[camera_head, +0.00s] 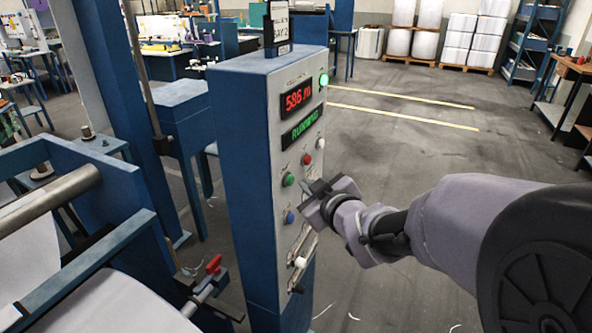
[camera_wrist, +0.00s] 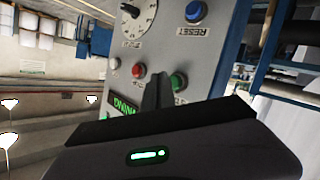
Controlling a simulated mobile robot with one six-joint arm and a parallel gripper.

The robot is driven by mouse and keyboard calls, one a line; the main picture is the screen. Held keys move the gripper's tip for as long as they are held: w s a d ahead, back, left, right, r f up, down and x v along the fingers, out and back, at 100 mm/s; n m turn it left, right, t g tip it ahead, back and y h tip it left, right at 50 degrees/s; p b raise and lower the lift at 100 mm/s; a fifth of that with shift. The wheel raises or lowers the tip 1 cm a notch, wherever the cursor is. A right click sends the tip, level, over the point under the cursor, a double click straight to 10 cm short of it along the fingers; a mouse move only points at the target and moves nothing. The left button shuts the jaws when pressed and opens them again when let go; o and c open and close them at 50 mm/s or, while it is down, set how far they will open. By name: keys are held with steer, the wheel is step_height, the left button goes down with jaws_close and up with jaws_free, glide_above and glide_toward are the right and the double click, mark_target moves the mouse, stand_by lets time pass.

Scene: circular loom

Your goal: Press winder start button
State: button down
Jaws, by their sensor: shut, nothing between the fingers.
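The blue and grey control cabinet (camera_head: 240,190) stands in the middle of the head view. Its panel has a green button (camera_head: 289,180), a red button (camera_head: 306,159) and a blue button (camera_head: 290,217). Their labels are unreadable there. The green button (camera_wrist: 179,82) and red button (camera_wrist: 139,70) also show in the wrist view, with the blue button (camera_wrist: 196,11) marked RESET. My gripper (camera_head: 311,188) is shut and empty in front of the panel, right of the green button. In the wrist view its fingertips (camera_wrist: 158,88) overlap the panel between green and red; contact cannot be told.
A red display (camera_head: 298,97) reads 586 m and a green display (camera_head: 300,127) reads RUNNING. A green lamp (camera_head: 324,79) is lit. A white knob (camera_head: 300,262) sits low on the panel. Blue machine frames stand left; open floor (camera_head: 420,150) lies right of the cabinet.

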steer(key=shift+s+d+p, duration=0.15)
steer(key=shift+s+d, duration=0.2)
steer(key=shift+d, duration=0.4)
steer(key=shift+s+d+p, duration=0.2)
steer(key=shift+s+d, duration=0.1)
steer(key=shift+d, duration=0.5)
steer(key=shift+s+d+p, duration=0.15)
steer(key=shift+s+d, duration=0.2)
steer(key=shift+d, duration=0.4)
steer(key=s+d+r+m+g+h, duration=0.2)
steer(key=s+d+m+h, duration=0.45)
steer(key=d, duration=0.25)
steer(key=s+a+f+m+g+y, duration=0.1)
steer(key=s+m, duration=0.3)
steer(key=s, duration=0.7)
steer(key=s+a+f+m+g+y, duration=0.1)
steer(key=s+m+g, duration=0.3)
steer(key=s, duration=0.8)
steer(key=shift+a+f+g, duration=0.3)
steer(key=shift+a+f, duration=0.25)
steer(key=shift+f, duration=0.15)
steer(key=shift+y, duration=0.25)
